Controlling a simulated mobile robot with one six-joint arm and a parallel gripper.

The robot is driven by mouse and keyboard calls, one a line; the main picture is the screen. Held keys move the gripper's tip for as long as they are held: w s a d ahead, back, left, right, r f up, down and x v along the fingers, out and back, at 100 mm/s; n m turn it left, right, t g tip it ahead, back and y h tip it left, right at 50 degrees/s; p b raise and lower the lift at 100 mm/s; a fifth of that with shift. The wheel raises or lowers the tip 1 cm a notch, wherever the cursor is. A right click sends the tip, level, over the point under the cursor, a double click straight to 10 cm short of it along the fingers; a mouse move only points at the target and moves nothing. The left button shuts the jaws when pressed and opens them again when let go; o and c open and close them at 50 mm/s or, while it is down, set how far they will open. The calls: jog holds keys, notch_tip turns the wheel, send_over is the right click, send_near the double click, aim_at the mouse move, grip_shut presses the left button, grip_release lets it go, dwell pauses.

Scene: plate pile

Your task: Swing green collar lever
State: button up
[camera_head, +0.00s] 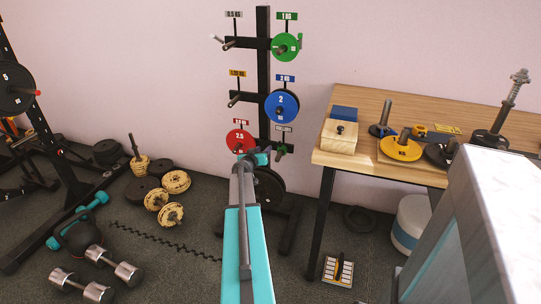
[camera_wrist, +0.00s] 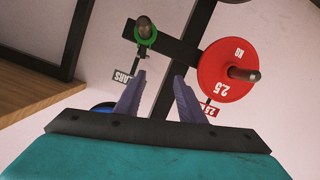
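The green collar (camera_head: 281,150) sits on the lower right peg of the black plate rack, under a small label. In the wrist view the green collar (camera_wrist: 147,41) is around the peg, with a dark peg end showing through it. Its lever is too small to make out clearly. My gripper (camera_wrist: 158,97) is open and empty, its two purple-grey fingers apart and pointing toward the rack, short of the collar. In the head view my arm reaches to the rack just left of the collar, and the fingers are hard to make out.
A red 2.5 plate (camera_head: 240,141) hangs left of the collar, also in the wrist view (camera_wrist: 226,70). A blue plate (camera_head: 282,106) and a green plate (camera_head: 286,46) hang above. A wooden table (camera_head: 350,103) stands close on the right. Dumbbells (camera_head: 114,265) lie on the floor left.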

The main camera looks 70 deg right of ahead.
aim_at(280, 143)
jog(key=shift+m+g, duration=0.3)
jog(key=shift+g, duration=0.1)
jog(key=s, duration=0.1)
jog(key=s+d, duration=0.1)
jog(key=s, duration=0.1)
jog(key=shift+s+d, duration=0.3)
jog(key=shift+s, duration=0.05)
jog(key=shift+d, duration=0.25)
jog(key=shift+x, duration=4.25)
jog(key=shift+f, duration=0.1)
jog(key=c, duration=0.5)
